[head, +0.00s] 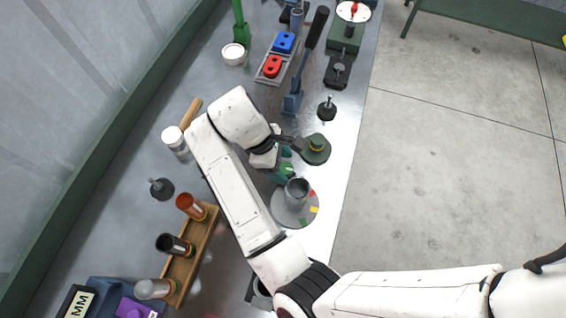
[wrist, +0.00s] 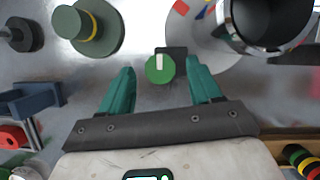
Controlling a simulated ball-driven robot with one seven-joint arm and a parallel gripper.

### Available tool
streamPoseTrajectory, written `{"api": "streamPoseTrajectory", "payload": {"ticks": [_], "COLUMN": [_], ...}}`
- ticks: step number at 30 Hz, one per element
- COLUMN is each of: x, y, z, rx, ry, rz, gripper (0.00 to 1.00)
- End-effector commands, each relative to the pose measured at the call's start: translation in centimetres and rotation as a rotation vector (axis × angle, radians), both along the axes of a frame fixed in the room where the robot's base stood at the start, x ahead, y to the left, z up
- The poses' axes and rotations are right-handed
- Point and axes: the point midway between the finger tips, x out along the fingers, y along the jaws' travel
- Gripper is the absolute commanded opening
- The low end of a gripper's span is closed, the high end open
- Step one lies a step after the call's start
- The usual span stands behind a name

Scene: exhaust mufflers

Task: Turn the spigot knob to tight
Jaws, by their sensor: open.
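The spigot knob (wrist: 160,69) is a round green knob with a white pointer mark, shown in the wrist view at a small dark block. Its white mark points roughly up in that picture. My gripper (wrist: 160,80) is open, with one teal finger on each side of the knob and visible gaps between. In the head view my gripper (head: 285,162) is beside a metal cup (head: 297,190), and the knob cannot be clearly made out there. The cup stands on a grey disc (head: 284,214) with red, yellow and green patches.
A green stepped round piece with a yellow band (head: 315,148) stands close to my gripper. A black-based post (head: 326,110) and a blue-based lever (head: 292,103) stand farther back. A wooden rack (head: 199,250) of cylinders is at lower left.

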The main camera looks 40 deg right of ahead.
Motion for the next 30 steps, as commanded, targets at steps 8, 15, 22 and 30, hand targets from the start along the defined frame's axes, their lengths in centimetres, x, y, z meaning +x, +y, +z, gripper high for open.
{"api": "streamPoseTrajectory", "payload": {"ticks": [8, 15, 22, 30], "x": [-0.25, -0.24, -0.24, -0.23], "y": [-0.22, -0.23, -0.23, -0.23], "z": [-0.84, -0.80, -0.79, -0.79], "rx": [0.001, 0.001, 0.000, 0.000], "ry": [0.000, 0.001, 0.000, 0.000], "rz": [0.000, 0.000, 0.000, 0.000], "gripper": [0.63, 0.55, 0.33, 0.07]}}
